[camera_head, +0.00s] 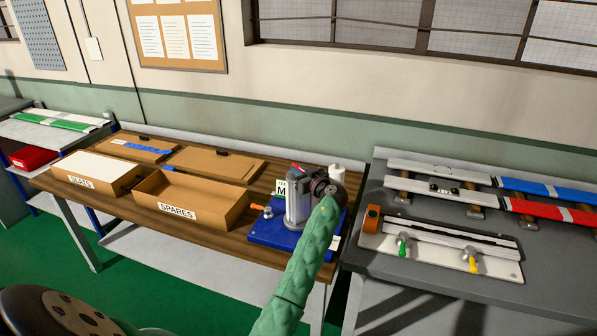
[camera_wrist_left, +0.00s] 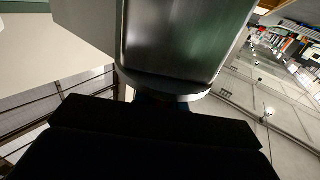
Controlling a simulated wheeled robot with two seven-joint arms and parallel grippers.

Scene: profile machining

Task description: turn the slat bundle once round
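Several long bars lie at the right, and I cannot tell which is the slat bundle. A blue bar with a pale band (camera_head: 540,188) and a red one (camera_head: 540,209) lie on supports. A green and white bundle (camera_head: 55,121) lies on the far left shelf. My left gripper (camera_head: 322,187) is at the top of a grey machine (camera_head: 297,208) on a blue base (camera_head: 268,233). In the left wrist view a grey metal body (camera_wrist_left: 180,40) fills the top, close above the dark gripper (camera_wrist_left: 155,125). Its fingertips are hidden. My right gripper is not in view.
A slats box (camera_head: 84,192) and an open spares box (camera_head: 178,217) stand on the wooden bench left of the machine. A pale fixture (camera_head: 375,240) with green and yellow clamp handles lies on the grey table. A gap separates bench and table.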

